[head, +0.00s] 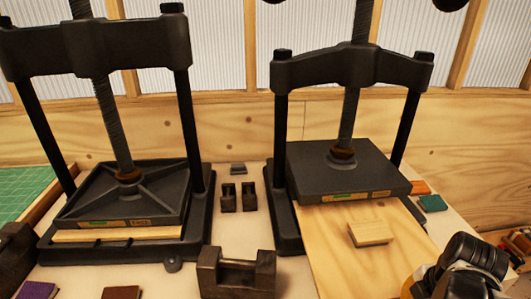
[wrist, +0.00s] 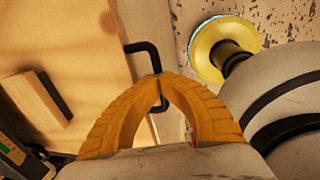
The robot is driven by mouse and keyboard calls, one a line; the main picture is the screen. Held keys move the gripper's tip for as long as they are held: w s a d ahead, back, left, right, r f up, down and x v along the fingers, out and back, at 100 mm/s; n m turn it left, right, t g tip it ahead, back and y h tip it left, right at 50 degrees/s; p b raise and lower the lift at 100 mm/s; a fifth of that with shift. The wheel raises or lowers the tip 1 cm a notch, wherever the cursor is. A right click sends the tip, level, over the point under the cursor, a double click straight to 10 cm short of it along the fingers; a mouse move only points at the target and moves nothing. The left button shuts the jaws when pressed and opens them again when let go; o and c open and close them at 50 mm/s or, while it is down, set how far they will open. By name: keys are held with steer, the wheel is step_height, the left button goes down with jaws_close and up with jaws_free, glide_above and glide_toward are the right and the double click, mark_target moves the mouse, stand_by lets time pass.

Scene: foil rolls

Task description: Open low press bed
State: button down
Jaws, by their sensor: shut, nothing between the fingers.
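Two black screw presses stand side by side in the head view. The right press (head: 348,165) has its flat platen held above a pale wooden bed board (head: 345,265), which sticks out well to the front. The board also shows in the wrist view (wrist: 95,40). A black bent handle (wrist: 145,48) is at the board's edge there. My gripper (wrist: 162,78) is shut and empty, its orange fingertips overlapping the handle in view; I cannot tell whether they touch.
A small wooden block (head: 370,233) lies on the board. The left press (head: 125,190) has its ribbed platen down near a wooden board (head: 118,235). Dark metal weights (head: 237,275) stand between the presses. A green block (head: 433,203) is at the right, and a wooden wall behind.

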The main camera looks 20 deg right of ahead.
stand_by(0.3)
steer(key=c, duration=1.8)
jaws_free()
